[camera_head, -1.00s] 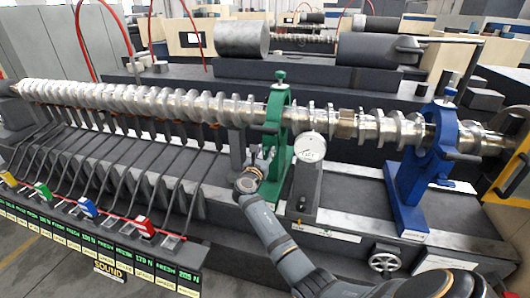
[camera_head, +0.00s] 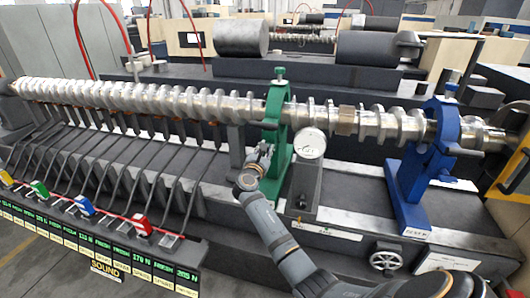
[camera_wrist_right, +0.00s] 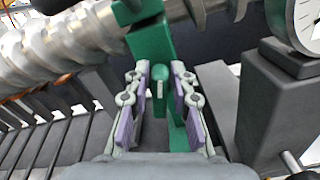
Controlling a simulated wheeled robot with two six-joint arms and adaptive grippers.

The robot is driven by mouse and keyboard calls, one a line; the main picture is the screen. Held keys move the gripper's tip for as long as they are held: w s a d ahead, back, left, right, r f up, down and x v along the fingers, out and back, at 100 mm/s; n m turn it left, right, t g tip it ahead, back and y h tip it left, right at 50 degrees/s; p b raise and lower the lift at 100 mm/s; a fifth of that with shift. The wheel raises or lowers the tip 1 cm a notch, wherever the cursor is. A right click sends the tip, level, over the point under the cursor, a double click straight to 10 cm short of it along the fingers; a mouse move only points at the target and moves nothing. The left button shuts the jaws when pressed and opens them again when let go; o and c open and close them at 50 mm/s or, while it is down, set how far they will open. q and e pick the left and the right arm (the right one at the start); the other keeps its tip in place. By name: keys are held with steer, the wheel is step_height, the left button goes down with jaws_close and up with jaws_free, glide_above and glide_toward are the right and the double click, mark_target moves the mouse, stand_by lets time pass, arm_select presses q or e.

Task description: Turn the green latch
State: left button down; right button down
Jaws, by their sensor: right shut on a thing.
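The green latch (camera_wrist_right: 159,84) is a small upright green lever on the front of the green stand (camera_head: 278,130). The stand is a tall clamp around the shaft (camera_head: 170,98). My right gripper (camera_head: 262,155) comes up from the lower right in the head view and reaches the near side of the stand. In the right wrist view, its purple-padded fingers (camera_wrist_right: 160,105) stand on both sides of the latch, and it is shut on it. Pad contact is hard to see. The gripper hides the latch in the head view. My left gripper is out of view.
A dial gauge (camera_head: 311,144) on a dark post (camera_head: 304,188) stands close right of the green stand. A blue stand (camera_head: 427,165) holds the shaft further right. Several thin rods (camera_head: 140,150) slope down at the left. The shaft passes just above my gripper.

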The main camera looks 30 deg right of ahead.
steer(key=m+b, duration=0.1)
steer(key=m, duration=0.1)
steer(key=m+b, duration=0.1)
steer(key=shift+s+d+f+m+b, duration=0.15)
steer(key=shift+f+m+b, duration=0.15)
steer(key=shift+f+m, duration=0.1)
steer(key=m+b, duration=0.3)
steer(key=shift+s+d+f+m, duration=0.1)
steer(key=shift+s+f+m, duration=0.1)
steer(key=shift+m, duration=0.1)
steer(key=shift+f+m+b, duration=0.2)
steer(key=shift+m+b, duration=2.75)
steer(key=shift+m, duration=0.45)
steer(key=c, duration=1.3)
jaws_free()
